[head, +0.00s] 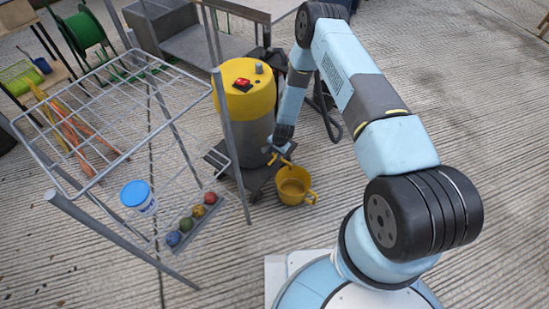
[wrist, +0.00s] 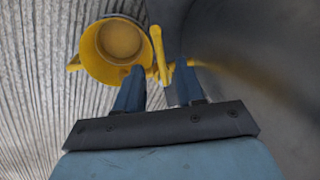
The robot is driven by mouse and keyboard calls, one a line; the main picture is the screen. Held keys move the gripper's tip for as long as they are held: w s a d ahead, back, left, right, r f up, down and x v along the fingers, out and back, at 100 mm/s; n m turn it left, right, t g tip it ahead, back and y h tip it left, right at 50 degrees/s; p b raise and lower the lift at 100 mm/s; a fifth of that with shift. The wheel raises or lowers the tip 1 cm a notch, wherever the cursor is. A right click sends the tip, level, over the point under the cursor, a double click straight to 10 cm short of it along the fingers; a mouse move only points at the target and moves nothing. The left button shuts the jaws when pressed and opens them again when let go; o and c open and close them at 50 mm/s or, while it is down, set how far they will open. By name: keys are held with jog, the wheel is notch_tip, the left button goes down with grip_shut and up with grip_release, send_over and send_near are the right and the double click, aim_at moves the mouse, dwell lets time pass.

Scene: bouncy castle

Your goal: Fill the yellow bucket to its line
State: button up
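The yellow bucket (head: 293,185) stands upright on the ground beside a grey drum with a yellow top (head: 245,90). In the wrist view I look down into the bucket (wrist: 88,52); a tan round surface shows inside, and I cannot tell whether it is liquid or the bare bottom. No line is visible. A yellow tap lever (wrist: 157,48) sticks out by the drum's side. My gripper (head: 279,148) is low beside the drum, above the bucket. In the wrist view its fingers (wrist: 158,80) are apart, with the lever showing between them. I cannot tell whether they touch it.
A wire rack (head: 115,110) stands at the left, with a blue-lidded tub (head: 139,196) and several coloured balls (head: 197,211) low down. A green reel (head: 82,30) and grey sink (head: 200,47) are behind. The ground right of the bucket is clear, under my arm.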

aim_at(274, 159)
jog(key=shift+w+a+f, duration=0.15)
jog(key=shift+f, duration=0.9)
jog(key=shift+w+a+f, duration=0.1)
jog(key=shift+a+f, duration=0.05)
jog(key=shift+f, duration=0.85)
jog(key=shift+c, duration=0.3)
grip_shut()
